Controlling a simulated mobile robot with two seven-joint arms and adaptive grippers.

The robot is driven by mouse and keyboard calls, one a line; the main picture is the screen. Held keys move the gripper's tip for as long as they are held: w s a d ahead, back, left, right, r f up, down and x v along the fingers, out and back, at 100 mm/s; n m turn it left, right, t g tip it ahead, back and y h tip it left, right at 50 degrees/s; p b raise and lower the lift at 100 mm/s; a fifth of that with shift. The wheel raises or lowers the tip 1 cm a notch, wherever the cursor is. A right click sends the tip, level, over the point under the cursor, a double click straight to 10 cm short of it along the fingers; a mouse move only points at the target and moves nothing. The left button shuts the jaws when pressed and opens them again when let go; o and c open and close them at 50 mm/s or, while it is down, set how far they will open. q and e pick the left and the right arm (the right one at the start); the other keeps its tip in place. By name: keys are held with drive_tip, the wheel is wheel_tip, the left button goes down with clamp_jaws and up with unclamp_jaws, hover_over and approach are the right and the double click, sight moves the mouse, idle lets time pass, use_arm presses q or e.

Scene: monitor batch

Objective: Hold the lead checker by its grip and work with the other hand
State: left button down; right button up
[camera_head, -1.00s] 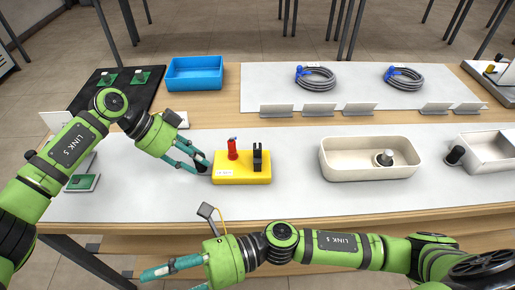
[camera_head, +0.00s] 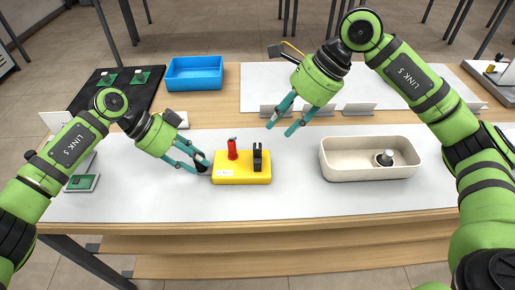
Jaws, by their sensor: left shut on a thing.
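The lead checker, a yellow box (camera_head: 240,179), lies on the white table top with a red post (camera_head: 232,149) and a black upright clip-like part (camera_head: 258,158) on top. A small dark grip (camera_head: 203,167) sticks out at its left side. My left gripper (camera_head: 204,165) is shut on this grip, left of the box. My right gripper (camera_head: 281,129) is open and empty, above the table just behind and right of the box, fingers pointing down to the left.
A cream tray (camera_head: 345,177) with a dark-and-grey round part (camera_head: 384,158) in it stands to the right. A blue bin (camera_head: 193,84) and a black mat (camera_head: 92,95) are at the back left. Grey label holders (camera_head: 318,112) line the back. The front of the table is clear.

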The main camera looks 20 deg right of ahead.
drive_tip(key=shift+x, duration=4.5)
drive_tip(key=shift+d, duration=0.1)
clamp_jaws()
